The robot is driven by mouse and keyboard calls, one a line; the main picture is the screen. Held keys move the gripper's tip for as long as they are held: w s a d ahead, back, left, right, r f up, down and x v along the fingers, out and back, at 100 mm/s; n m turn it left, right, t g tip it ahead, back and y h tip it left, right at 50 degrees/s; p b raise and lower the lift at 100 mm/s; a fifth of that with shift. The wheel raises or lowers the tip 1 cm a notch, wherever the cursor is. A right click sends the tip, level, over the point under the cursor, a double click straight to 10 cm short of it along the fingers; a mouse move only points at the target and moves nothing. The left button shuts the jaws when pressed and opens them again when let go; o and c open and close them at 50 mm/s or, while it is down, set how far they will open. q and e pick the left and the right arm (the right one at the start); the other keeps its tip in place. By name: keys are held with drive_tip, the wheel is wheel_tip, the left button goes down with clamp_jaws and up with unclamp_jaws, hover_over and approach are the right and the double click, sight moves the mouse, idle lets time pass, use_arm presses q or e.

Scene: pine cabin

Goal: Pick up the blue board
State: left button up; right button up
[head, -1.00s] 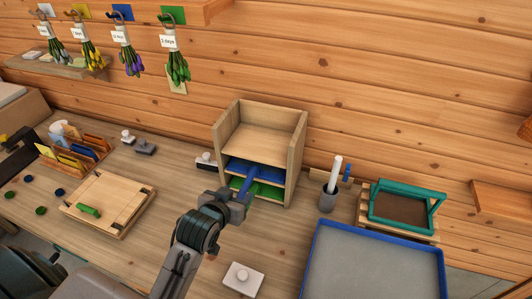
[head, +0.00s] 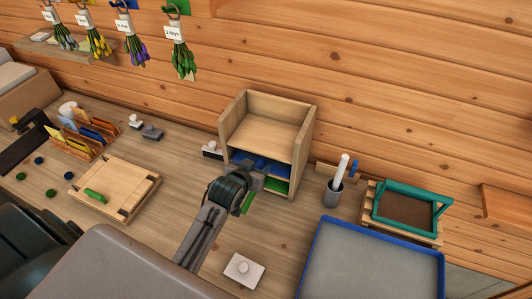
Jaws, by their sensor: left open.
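The blue board (head: 275,169) lies flat in a slot of the wooden shelf box (head: 311,140), above the green board (head: 275,187). Only part of the blue board shows, because my left gripper (head: 259,175) is in front of it. My left gripper is open at the front of the box, close to the blue board's front edge. I cannot tell whether its fingers touch the board or are around its handle. My right gripper is not in view.
A grey cup (head: 332,193) with sticks stands right of the box, near a blue-rimmed tray (head: 316,252) and a teal frame (head: 381,209). A white block with a knob (head: 244,271) lies in front. A wooden press board (head: 115,187) is at left.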

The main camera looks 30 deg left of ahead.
sight(258, 163)
use_arm(q)
drive_tip(key=shift+p+x, duration=0.5)
drive_tip(key=shift+x, duration=1.05)
drive_tip(key=shift+a, duration=0.15)
clamp_jaws()
drive_tip(key=shift+r, duration=0.1)
